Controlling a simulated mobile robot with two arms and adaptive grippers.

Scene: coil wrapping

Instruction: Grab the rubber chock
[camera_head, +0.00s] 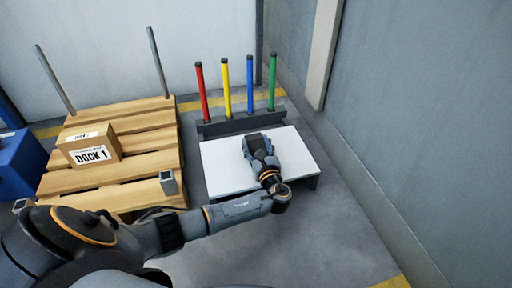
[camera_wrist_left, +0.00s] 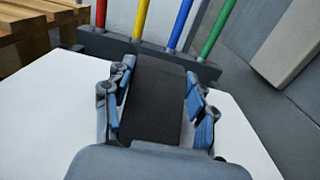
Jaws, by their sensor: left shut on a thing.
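The rubber chock (camera_wrist_left: 153,98) is a dark, nearly black block. In the left wrist view it sits between the two blue-padded fingers of my left gripper (camera_wrist_left: 158,108), which is shut on it. In the head view my left gripper (camera_head: 258,142) is over the back middle of the white table (camera_head: 222,170), and the chock is mostly hidden by the gripper there. I cannot tell whether the chock touches the table top. My right gripper is not in view.
Behind the table stands a dark rack (camera_head: 240,122) with red, yellow, blue and green upright poles. A wooden pallet (camera_head: 140,143) on the left carries a cardboard box (camera_head: 88,145) marked DOCK 1 and has metal posts. A grey wall (camera_head: 420,120) closes the right side.

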